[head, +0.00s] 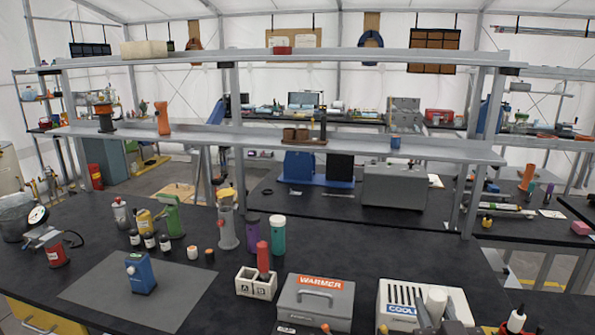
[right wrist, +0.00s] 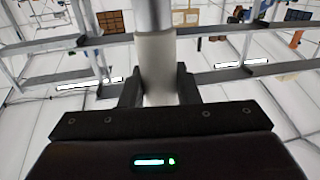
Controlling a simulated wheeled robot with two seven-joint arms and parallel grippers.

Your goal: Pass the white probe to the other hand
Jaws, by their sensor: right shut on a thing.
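The white probe (right wrist: 156,65) stands between the two dark fingers of my right gripper (right wrist: 158,92) in the right wrist view. The gripper is shut on its pale lower part, and a grey part extends above. In the head view the white probe (head: 436,303) shows at the bottom right, in front of the cooler. My right gripper (head: 442,326) is there at the bottom edge, mostly cut off. My left gripper is not in view.
A white holder marked A and B (head: 245,284) has a red probe (head: 263,258) at it. A grey warmer (head: 312,301) and a white cooler (head: 394,298) stand at the front. A blue device (head: 141,274) sits on a grey mat (head: 180,292). Bottles stand behind.

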